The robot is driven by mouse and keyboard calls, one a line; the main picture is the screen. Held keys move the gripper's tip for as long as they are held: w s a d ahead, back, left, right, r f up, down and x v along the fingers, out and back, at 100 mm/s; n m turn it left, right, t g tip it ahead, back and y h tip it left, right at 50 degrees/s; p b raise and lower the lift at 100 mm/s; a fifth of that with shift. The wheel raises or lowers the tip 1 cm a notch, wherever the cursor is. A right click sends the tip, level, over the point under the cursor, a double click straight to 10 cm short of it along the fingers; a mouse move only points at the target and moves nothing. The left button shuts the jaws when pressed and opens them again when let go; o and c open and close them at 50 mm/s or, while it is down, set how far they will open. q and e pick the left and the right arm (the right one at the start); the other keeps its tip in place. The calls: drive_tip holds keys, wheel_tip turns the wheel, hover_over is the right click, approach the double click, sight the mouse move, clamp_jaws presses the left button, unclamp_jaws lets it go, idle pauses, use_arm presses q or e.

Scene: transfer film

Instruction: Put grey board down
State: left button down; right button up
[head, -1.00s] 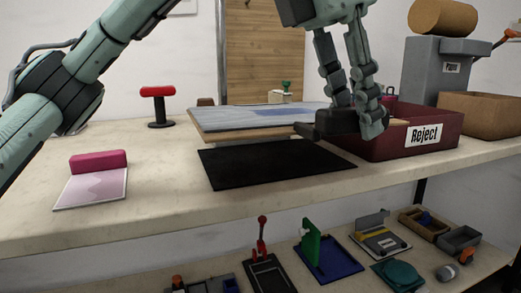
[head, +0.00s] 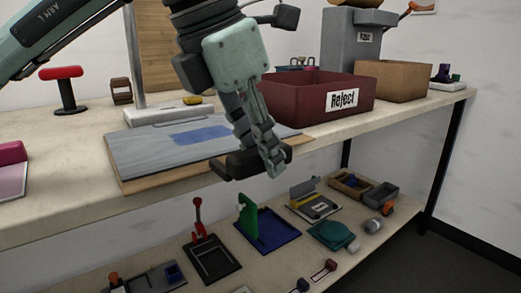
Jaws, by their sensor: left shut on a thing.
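The grey board (head: 160,148) is a flat panel with a grey-blue top, a bluer patch and a wooden edge below. It lies level over the worktop, near the front edge. My left gripper (head: 264,165) comes down over the board's right side and is shut on it, with a dark block at the fingers. The fingers hide part of this end. I cannot tell whether the board's underside touches the surface. The black mat is not visible now. My right gripper is not in view.
The dark red Reject bin (head: 300,108) stands just behind and right of the board. A post on a white base (head: 168,114) is behind it. A red-topped stand (head: 62,74) and a pink block (head: 11,153) are left. Several tools fill the lower shelf (head: 150,258).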

use_arm(q)
drive_tip(key=c, duration=1.3)
unclamp_jaws()
drive_tip(key=shift+o, duration=0.2)
drive_tip(key=shift+r, duration=0.25)
drive_tip(key=p+v, duration=0.1)
drive_tip(key=v, duration=1)
drive_tip(key=shift+a+r, duration=0.15)
drive_tip(key=shift+r, duration=0.1)
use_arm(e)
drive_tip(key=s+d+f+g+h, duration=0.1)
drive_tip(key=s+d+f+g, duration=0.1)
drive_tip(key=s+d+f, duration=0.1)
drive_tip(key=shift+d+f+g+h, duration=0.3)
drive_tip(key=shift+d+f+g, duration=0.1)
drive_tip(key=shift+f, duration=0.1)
